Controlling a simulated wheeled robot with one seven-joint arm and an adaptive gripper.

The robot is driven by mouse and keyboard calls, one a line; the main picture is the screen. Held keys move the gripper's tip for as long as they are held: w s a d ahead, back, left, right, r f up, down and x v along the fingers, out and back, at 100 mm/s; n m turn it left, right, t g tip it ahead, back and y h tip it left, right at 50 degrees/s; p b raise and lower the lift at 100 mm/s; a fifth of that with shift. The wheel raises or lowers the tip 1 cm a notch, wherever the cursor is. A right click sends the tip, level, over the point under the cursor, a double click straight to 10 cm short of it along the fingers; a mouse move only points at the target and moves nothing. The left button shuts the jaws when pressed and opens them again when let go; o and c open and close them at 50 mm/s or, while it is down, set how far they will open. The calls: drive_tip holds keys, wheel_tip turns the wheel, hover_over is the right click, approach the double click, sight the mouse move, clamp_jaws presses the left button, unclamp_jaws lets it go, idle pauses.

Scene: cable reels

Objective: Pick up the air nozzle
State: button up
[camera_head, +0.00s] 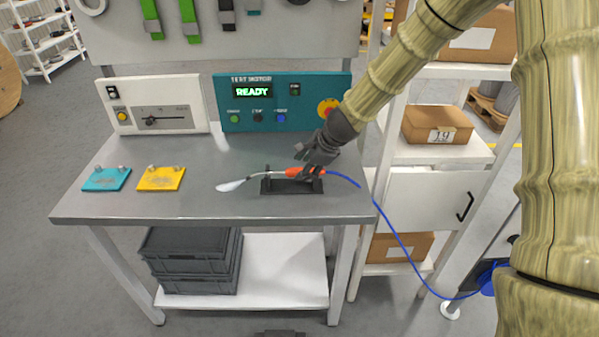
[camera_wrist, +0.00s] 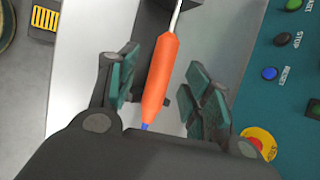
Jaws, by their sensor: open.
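The air nozzle has an orange handle (camera_head: 303,172), a thin metal tube with a pale tip at its left end, and a blue hose at its right end. It lies across a black holder (camera_head: 291,186) on the grey workbench (camera_head: 215,207). My gripper (camera_head: 311,168) is at the handle from above. In the wrist view, the orange handle (camera_wrist: 161,75) lies between the two open fingers of my gripper (camera_wrist: 170,95). Gaps show between the handle and both finger pads. Part of the holder shows behind the tube.
A teal control panel (camera_head: 262,116) with READY display and a white meter box (camera_head: 154,119) stand at the bench's back. A teal plate (camera_head: 106,179) and a yellow plate (camera_head: 161,178) lie at left. The blue hose (camera_head: 398,237) hangs off the right edge.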

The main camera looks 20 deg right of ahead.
sight(300, 169)
drive_tip(key=shift+p+x, duration=0.5)
drive_tip(key=shift+x, duration=1.75)
drive_tip(key=shift+w+d, duration=0.15)
drive_tip(key=shift+w, duration=0.05)
clamp_jaws()
